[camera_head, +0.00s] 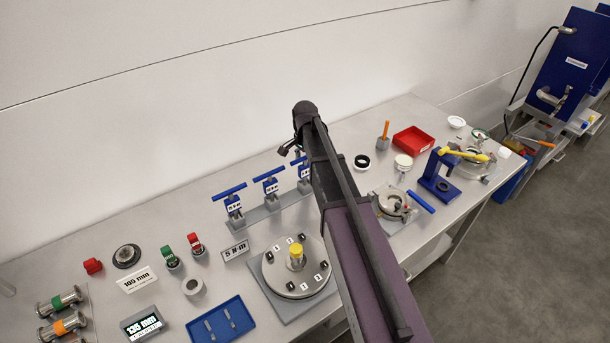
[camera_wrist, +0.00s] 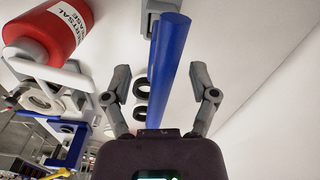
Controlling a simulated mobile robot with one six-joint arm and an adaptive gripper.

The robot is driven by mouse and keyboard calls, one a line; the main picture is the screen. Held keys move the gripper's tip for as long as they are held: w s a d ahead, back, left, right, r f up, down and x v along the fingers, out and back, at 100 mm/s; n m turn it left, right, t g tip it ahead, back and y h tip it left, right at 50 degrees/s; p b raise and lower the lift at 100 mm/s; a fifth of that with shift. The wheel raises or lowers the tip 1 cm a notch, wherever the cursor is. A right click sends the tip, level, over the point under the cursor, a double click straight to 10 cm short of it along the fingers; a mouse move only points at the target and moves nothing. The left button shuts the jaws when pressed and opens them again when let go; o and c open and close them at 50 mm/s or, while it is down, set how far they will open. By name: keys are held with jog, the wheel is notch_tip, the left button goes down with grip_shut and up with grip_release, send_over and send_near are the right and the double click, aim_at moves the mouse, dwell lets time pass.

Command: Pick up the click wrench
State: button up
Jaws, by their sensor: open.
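Several blue-handled click wrenches with white labels stand in a row on a grey rack in the head view; three show: a left one (camera_head: 232,203), a middle one (camera_head: 269,186) and a right one (camera_head: 304,172) partly hidden by my arm. In the wrist view a long blue handle (camera_wrist: 169,60) runs between the two spread fingers of my gripper (camera_wrist: 160,85). The fingers appear apart from it on both sides. In the head view my gripper (camera_head: 289,148) is above the right end of the rack; which wrench lies between its fingers is hard to tell.
A round flanged plate (camera_head: 290,285) stands in front of the rack. A red tray (camera_head: 413,141) and a blue stand (camera_head: 437,180) are to the right, a blue tray (camera_head: 232,322) to the left. In the wrist view a red grease container (camera_wrist: 47,30) is close by.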

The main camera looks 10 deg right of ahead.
jog(key=shift+f+b, duration=0.5)
jog(key=shift+f, duration=0.3)
grip_shut()
